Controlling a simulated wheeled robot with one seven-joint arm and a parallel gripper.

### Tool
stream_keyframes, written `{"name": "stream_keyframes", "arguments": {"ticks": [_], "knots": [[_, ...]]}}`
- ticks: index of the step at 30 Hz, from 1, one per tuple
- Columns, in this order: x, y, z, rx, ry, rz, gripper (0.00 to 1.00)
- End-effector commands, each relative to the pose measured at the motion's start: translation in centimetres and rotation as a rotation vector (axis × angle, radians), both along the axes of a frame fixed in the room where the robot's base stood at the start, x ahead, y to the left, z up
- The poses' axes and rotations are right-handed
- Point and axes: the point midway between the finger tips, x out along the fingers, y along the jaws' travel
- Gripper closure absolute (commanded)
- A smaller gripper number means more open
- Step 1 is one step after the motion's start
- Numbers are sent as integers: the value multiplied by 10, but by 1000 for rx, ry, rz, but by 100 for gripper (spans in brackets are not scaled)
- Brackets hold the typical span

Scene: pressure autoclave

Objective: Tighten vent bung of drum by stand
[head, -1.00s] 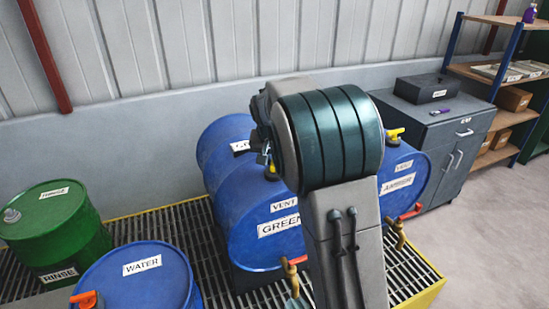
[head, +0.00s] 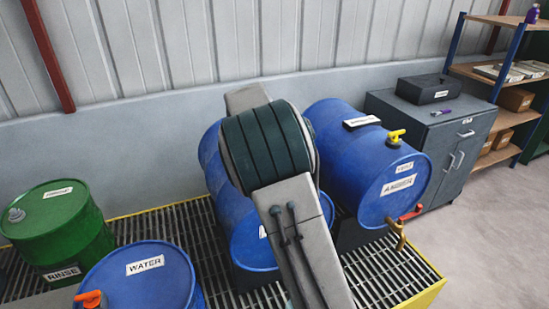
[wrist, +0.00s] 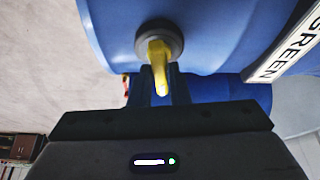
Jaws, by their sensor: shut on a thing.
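In the wrist view, a yellow bung handle (wrist: 158,62) on a round grey base (wrist: 172,30) sticks out of a blue drum (wrist: 110,35). A label ending in GREEN (wrist: 285,45) is on this drum. My gripper (wrist: 160,85) is shut on the yellow handle, with a dark finger on each side.
The drums rest over a grating with a yellow edge (head: 428,298). A brass tap (head: 398,232) with a red handle juts from the right drum. A WATER drum (head: 140,285) and a green RINSE drum (head: 50,225) stand at left. A grey cabinet (head: 425,135) is behind right.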

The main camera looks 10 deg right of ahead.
Motion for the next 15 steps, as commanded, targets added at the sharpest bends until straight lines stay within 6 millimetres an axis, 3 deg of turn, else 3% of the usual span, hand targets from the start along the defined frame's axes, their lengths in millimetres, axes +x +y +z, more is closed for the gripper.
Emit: {"name": "stream_keyframes", "arguments": {"ticks": [15], "knots": [[2, 2, 0, 2, -3, -148, 100]]}}
